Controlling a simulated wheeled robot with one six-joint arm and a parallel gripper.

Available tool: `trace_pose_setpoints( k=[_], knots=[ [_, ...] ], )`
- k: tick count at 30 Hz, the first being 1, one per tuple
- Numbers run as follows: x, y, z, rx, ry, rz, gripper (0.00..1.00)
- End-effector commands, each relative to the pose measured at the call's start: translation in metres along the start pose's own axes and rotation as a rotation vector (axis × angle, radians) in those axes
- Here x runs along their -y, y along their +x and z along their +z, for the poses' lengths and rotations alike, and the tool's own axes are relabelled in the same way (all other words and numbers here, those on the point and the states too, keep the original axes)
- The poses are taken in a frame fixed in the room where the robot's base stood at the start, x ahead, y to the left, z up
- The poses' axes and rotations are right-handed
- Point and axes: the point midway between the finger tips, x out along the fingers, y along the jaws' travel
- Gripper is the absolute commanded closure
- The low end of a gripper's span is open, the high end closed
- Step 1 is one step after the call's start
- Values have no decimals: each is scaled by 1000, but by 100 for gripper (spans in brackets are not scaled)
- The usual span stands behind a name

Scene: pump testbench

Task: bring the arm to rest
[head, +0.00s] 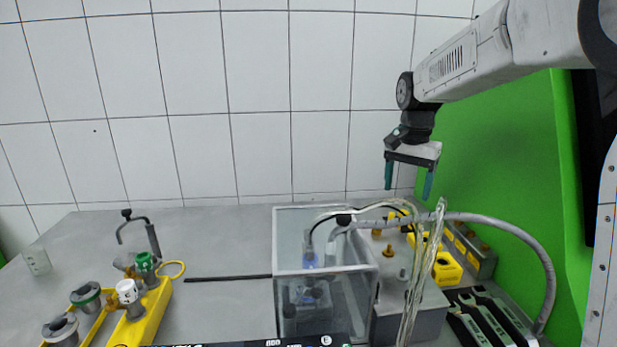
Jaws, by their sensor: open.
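My gripper (408,182) hangs at the end of my arm in the upper right of the head view. Its two teal fingers point down and stand apart, with nothing between them. It is in the air above the right part of the bench and touches nothing. My arm reaches in from the upper right corner, in front of the green panel and the tiled wall.
Below my gripper are a clear tank (325,240), a grey box (412,300) with brass fittings, and a grey hose (535,250). Yellow holders (150,310) with fittings stand at left. A green panel (500,150) rises at right. The left air space is free.

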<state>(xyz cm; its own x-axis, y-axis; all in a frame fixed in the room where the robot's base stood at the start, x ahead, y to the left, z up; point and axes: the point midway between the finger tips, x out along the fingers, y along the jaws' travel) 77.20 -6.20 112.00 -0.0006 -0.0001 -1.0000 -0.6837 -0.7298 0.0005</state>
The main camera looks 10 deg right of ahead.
Motion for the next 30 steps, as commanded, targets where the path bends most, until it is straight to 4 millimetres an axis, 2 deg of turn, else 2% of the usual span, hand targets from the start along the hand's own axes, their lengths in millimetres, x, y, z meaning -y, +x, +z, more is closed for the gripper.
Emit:
trace_pose_setpoints(
  k=[2,4,11,15,21,25,30],
  knots=[
    [-8,15,10,30,-78,23,29],
    [-26,22,31,56,-175,40,29],
    [-80,16,103,76,-409,43,29],
    [-119,13,153,66,-538,34,29],
    [-173,19,221,30,-689,15,29],
    [-199,27,254,-10,-739,0,29],
    [-217,29,275,-68,-748,-23,29]
  ],
)
